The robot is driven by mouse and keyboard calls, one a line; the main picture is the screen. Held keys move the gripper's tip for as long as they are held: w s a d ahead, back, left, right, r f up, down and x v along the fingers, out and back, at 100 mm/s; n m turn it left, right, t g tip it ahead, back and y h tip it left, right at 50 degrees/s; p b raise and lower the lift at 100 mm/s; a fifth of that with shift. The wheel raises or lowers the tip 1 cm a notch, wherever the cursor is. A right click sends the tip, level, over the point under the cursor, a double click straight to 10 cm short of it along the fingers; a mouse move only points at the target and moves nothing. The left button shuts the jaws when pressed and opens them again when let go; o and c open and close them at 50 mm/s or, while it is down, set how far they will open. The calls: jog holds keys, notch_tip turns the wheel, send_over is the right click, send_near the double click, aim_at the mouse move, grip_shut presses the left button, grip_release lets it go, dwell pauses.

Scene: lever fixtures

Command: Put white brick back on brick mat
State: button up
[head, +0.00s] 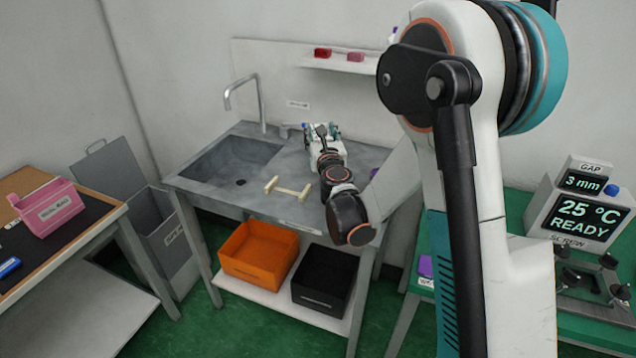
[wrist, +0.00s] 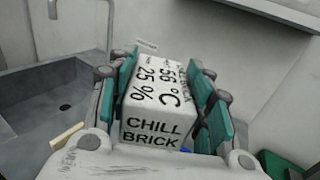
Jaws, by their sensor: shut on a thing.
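The white brick (wrist: 158,100) is between the teal pads of my gripper (wrist: 163,75) in the wrist view. Its faces carry black print, including "CHILL BRICK", a °C figure and "25 %". My gripper is shut on it. In the head view my gripper (head: 322,130) is over the back of the grey sink counter, right of the basin; the brick is too small and covered to make out there. I cannot tell whether the brick touches the counter. I cannot make out a brick mat in either view.
The sink basin (head: 232,170) and tap (head: 240,92) are left of my gripper. A wall shelf (head: 340,65) with red items is behind. Orange (head: 258,252) and black (head: 325,277) bins stand below.

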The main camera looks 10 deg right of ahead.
jog(key=w+d+r+m+h, duration=0.1)
jog(key=w+d+h, duration=0.1)
jog(key=w, duration=0.3)
jog(key=f+b, duration=0.2)
jog(key=f, duration=0.3)
jog(key=f+b, duration=0.2)
jog(key=f, duration=0.3)
jog(key=f+b, duration=0.1)
jog(key=f, duration=0.4)
jog(key=shift+w+a+b, duration=0.15)
jog(key=shift+w+b, duration=0.1)
jog(key=shift+b, duration=0.15)
jog(key=shift+f+b, duration=0.85)
jog(key=shift+f, duration=1.35)
jog(key=shift+f, duration=0.1)
jog(key=o, duration=1.4)
